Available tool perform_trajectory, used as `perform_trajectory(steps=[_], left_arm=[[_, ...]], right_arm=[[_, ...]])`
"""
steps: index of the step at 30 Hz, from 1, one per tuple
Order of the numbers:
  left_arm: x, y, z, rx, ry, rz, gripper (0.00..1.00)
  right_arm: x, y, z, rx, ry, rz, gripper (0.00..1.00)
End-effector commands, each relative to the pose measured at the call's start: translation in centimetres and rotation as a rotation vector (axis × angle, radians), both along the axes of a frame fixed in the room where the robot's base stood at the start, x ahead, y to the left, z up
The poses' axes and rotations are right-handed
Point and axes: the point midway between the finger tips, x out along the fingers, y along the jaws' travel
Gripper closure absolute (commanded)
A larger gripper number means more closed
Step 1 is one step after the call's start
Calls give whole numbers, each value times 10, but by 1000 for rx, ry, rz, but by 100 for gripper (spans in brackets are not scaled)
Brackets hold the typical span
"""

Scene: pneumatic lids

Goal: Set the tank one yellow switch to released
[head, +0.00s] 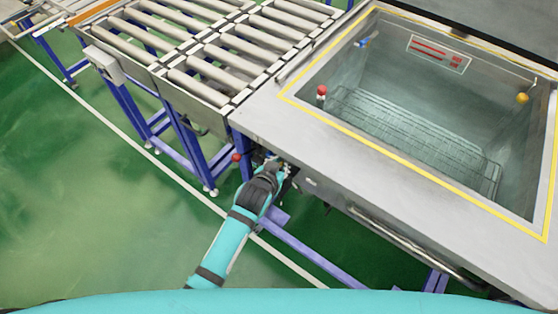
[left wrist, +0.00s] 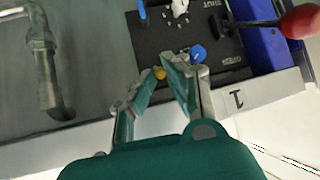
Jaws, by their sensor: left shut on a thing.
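The yellow switch (left wrist: 160,72) is a small yellow knob on a black control panel (left wrist: 160,38), seen in the left wrist view. My left gripper (left wrist: 164,68) is at this panel with its fingertips closed around the yellow switch. In the head view my left gripper (head: 275,167) reaches under the front left corner of the tank (head: 300,140), and the switch is hidden there. The released or set position of the switch cannot be told. My right gripper is not in view.
A blue switch (left wrist: 198,53) sits close to the right finger. A lever with a red knob (left wrist: 300,22) sticks out at the right, also seen in the head view (head: 236,157). A grey pipe (left wrist: 45,65) is at the left. A roller conveyor (head: 205,60) adjoins the tank.

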Motion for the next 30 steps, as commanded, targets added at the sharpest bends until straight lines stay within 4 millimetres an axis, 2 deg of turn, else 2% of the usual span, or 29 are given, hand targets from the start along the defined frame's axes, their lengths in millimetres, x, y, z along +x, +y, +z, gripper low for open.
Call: perform_trajectory(steps=[8, 9, 15, 24, 30], left_arm=[[2, 1, 2, 2, -5, 1, 100], [2, 0, 2, 1, -5, 2, 88], [2, 0, 2, 0, -4, 1, 64], [-1, 1, 2, 1, -2, 0, 64], [-19, 7, 16, -1, -3, 1, 64]], right_arm=[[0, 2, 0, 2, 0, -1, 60], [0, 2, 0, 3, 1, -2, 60], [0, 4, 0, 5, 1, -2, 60], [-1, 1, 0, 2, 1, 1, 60], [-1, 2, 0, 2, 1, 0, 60]])
